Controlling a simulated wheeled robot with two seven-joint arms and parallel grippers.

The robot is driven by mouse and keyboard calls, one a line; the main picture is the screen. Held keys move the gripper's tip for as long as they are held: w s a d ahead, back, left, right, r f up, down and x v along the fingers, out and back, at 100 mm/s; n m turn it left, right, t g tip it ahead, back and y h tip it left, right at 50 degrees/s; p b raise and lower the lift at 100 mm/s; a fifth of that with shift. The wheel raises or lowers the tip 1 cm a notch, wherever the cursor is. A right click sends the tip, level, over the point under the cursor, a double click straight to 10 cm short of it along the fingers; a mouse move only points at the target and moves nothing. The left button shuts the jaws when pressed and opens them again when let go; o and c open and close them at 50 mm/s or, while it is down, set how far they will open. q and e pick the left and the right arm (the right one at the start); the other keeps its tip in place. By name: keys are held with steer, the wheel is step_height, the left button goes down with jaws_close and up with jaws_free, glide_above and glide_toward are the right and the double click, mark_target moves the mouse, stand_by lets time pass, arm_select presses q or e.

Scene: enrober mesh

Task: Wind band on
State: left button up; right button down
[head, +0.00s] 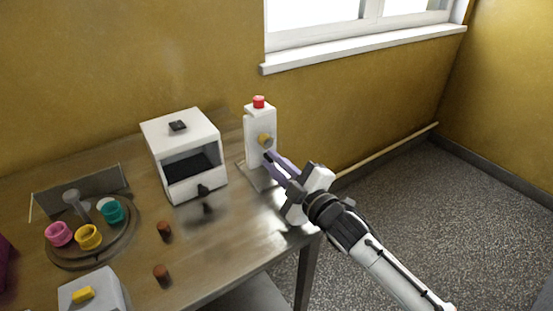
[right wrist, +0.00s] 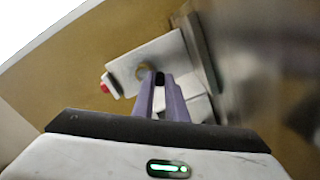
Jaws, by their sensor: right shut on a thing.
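A white upright post (head: 256,122) with a red button on top (head: 258,102) stands at the table's right end. A brass-coloured round hub (head: 265,140) sits on its face. My right gripper (head: 268,158) reaches in from the right, its purple fingers just below the hub. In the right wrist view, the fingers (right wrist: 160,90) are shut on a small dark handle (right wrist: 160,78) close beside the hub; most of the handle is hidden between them. The red button (right wrist: 106,86) also shows there. No band can be clearly made out. My left gripper is out of view.
A white open-fronted box (head: 180,130) with a dark inside stands left of the post. A round tray (head: 75,262) holds pink, yellow and teal cups. Brown cylinders (head: 164,229) and a grey box with a yellow switch (head: 83,295) are nearer.

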steer(key=shift+m, duration=0.6)
steer(key=shift+s, duration=0.1)
steer(key=c, duration=1.8)
jaws_free()
steer(key=shift+o, duration=0.2)
steer(key=v, duration=1)
steer(key=shift+s, duration=0.1)
